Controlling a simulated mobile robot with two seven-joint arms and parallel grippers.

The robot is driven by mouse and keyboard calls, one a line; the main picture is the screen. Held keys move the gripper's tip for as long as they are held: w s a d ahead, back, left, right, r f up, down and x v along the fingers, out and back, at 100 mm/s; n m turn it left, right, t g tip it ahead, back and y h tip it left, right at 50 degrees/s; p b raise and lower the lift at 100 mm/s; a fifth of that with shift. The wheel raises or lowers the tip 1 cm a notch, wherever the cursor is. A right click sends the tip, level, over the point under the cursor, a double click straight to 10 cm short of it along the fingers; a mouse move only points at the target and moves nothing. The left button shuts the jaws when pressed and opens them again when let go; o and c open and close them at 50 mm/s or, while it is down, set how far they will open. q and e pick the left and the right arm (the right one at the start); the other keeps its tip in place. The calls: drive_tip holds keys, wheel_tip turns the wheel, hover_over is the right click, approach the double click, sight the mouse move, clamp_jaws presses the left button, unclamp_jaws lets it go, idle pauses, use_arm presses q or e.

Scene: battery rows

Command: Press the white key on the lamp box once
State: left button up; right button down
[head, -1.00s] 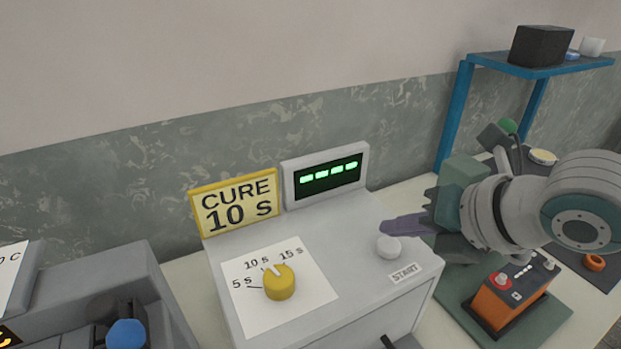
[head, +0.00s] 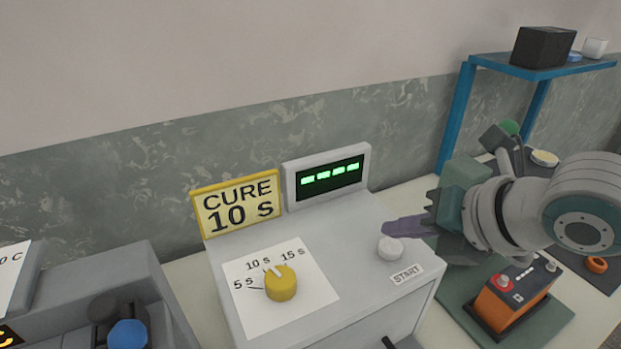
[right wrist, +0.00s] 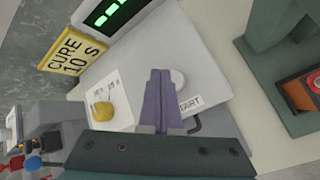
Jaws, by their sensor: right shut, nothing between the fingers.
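The lamp box (head: 341,267) is a light grey box with a sloped top. Its white key (head: 390,248) is round and sits above the START label (head: 407,274). My right gripper (head: 390,229) is shut and empty, its purple fingers reaching in from the right just above and behind the key in the head view. I cannot tell whether they touch the key. In the right wrist view the shut fingers (right wrist: 158,88) lie beside the key (right wrist: 178,79), which shows partly at their right. My left gripper is not in view.
The box carries a yellow dial (head: 280,283) near the 10 s mark, a yellow CURE 10 S sign (head: 237,203) and a display (head: 328,177) with green dashes. A blue shelf (head: 540,70) rises behind.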

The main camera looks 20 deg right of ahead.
drive_tip(key=shift+f, duration=0.1)
drive_tip(key=shift+f, duration=0.35)
drive_tip(key=shift+f+b, duration=0.55)
idle(0.6)
drive_tip(key=shift+r, duration=0.1)
drive_tip(key=shift+r+p, duration=0.85)
drive_tip(key=shift+p, duration=0.2)
drive_tip(key=shift+r, duration=0.1)
